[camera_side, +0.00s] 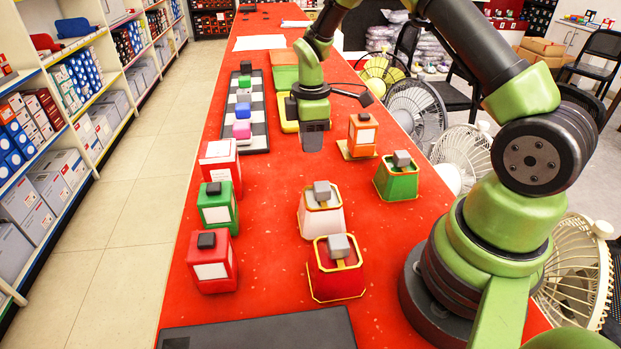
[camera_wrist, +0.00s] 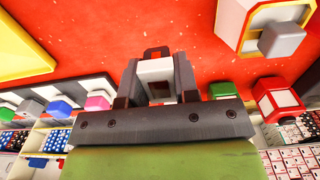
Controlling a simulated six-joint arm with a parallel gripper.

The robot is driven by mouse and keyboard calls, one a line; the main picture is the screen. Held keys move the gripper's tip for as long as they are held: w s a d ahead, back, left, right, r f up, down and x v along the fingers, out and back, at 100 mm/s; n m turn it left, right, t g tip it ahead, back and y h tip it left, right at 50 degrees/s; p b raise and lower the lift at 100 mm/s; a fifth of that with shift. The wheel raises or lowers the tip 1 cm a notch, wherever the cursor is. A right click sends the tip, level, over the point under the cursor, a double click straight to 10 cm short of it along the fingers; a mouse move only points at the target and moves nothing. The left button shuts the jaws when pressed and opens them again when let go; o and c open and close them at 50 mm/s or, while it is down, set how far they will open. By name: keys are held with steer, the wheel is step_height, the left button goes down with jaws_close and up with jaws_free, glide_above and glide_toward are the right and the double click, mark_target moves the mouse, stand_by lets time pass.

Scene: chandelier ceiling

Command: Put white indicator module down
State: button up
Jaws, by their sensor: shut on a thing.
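The white indicator module (camera_wrist: 156,70) shows in the wrist view between the two grey fingers of my gripper (camera_wrist: 158,80), with a dark reddish patch on it. My gripper is shut on it. In the side view my gripper (camera_side: 313,138) points down over the red table, right of the checkered tray (camera_side: 262,135). The module is hidden there, and I cannot tell whether it touches the table. On the tray stand a pink module (camera_side: 242,130), a blue module (camera_side: 243,110) and several more in a row.
A yellow tray (camera_side: 289,127) lies beside my gripper. An orange box (camera_side: 362,136) and a green box (camera_side: 397,177) stand to its right. Red-and-white, green and red boxes line the left edge. White (camera_side: 321,211) and red (camera_side: 337,269) tapered boxes stand nearer. Clear table lies between.

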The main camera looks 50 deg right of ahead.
mark_target(311, 183)
step_height(311, 183, down, 9)
steer(key=shift+r, duration=0.2)
stand_by(0.3)
steer(key=o, duration=0.9)
steer(key=shift+f, duration=0.15)
